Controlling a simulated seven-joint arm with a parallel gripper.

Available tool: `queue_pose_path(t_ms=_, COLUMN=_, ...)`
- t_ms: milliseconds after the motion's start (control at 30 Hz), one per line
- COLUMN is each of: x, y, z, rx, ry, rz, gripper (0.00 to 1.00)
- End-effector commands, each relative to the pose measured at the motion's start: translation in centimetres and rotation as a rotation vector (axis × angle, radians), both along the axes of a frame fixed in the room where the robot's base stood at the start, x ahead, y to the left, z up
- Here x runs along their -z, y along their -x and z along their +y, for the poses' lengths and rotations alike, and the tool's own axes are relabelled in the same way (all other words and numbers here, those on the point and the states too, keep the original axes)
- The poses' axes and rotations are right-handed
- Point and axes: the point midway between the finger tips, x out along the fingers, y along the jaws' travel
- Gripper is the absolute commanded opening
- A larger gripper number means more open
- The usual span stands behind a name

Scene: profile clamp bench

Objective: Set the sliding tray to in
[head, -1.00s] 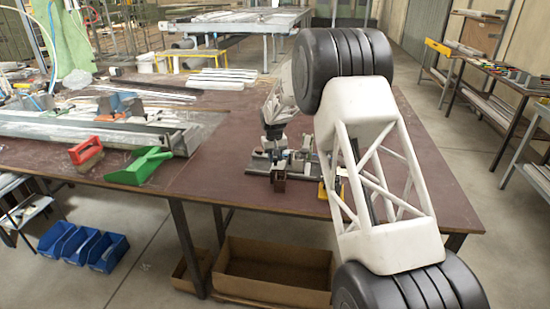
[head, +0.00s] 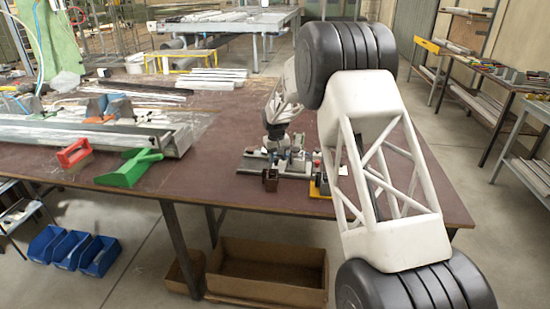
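The clamp fixture (head: 253,163) is a grey metal assembly on the brown table, right of the table's middle. A small dark brown block (head: 270,180) sits at its front, and a yellow part (head: 319,188) is at its right end. I cannot tell which part is the sliding tray or how it is set. My gripper (head: 277,150) points down over the middle of the fixture. Its fingers are too small and too mixed with the fixture to tell open from shut or whether they touch anything. My arm hides part of the area to the right.
A green dustpan-like tool (head: 130,168) and a red-handled brush (head: 74,153) lie on the left of the brown table (head: 200,185). A long metal profile (head: 90,135) lies behind them. The table is clear between these and the fixture.

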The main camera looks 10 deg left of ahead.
Motion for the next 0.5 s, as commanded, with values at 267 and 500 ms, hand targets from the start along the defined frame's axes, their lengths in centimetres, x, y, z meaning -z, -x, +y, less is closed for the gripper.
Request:
queue_pose_path(t_ms=267, x=0.03, y=0.00, z=0.05, rx=0.000, ry=0.000, rz=0.000, gripper=0.53)
queue_pose_path(t_ms=500, x=-0.25, y=0.03, z=0.14, rx=0.000, ry=-0.001, rz=0.000, gripper=0.53)
